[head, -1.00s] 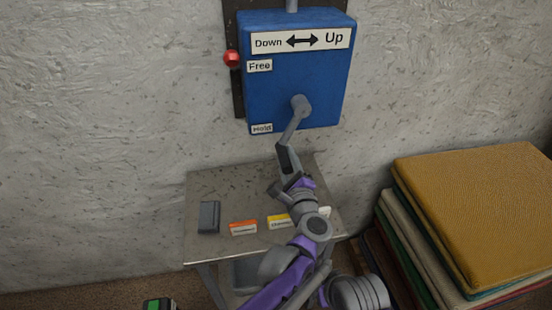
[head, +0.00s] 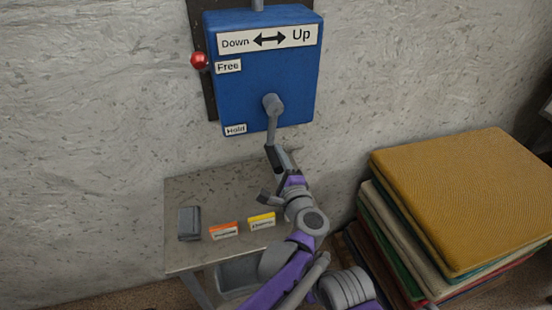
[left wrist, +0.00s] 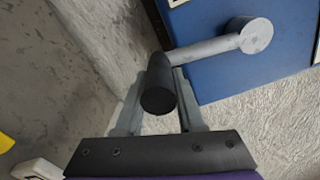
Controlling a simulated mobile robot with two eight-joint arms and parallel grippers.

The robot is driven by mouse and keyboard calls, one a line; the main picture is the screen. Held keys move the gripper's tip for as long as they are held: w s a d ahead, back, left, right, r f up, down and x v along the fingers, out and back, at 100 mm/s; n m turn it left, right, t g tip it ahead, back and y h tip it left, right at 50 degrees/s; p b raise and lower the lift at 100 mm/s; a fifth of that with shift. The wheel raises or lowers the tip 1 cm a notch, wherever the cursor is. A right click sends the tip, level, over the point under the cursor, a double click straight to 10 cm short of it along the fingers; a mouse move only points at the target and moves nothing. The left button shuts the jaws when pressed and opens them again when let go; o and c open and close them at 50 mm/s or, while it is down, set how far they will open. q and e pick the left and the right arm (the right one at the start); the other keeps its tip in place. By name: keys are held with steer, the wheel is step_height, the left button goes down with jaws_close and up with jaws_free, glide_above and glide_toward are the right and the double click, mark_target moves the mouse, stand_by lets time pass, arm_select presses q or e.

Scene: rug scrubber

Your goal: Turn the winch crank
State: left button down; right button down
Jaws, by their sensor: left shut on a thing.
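The blue winch box (head: 240,90) is mounted on the wall, with a "Down ↔ Up" label on top. Its grey crank (head: 272,122) hangs almost straight down from the hub on the box front. My left gripper (head: 279,160) is at the crank's lower end. In the left wrist view the black handle (left wrist: 158,95) sits between the fingers of my left gripper (left wrist: 160,112), which is shut on it. The crank arm (left wrist: 205,50) runs from the handle to the round hub. My right gripper is not in view.
A red knob (head: 199,61) is left of the box beside the "Free" label. Below is a metal table (head: 190,255) with a grey block (head: 189,223) and small orange (head: 223,231) and yellow (head: 261,221) boxes. A stack of folded rugs (head: 450,200) stands right.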

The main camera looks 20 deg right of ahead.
arm_select(q)
steer(key=shift+d+r, duration=0.2)
steer(key=shift+r, duration=0.1)
steer(key=c, duration=0.6)
jaws_free()
steer(key=shift+o, duration=0.4)
steer(key=shift+f, duration=0.1)
steer(key=shift+a, duration=0.1)
steer(key=shift+s, duration=0.1)
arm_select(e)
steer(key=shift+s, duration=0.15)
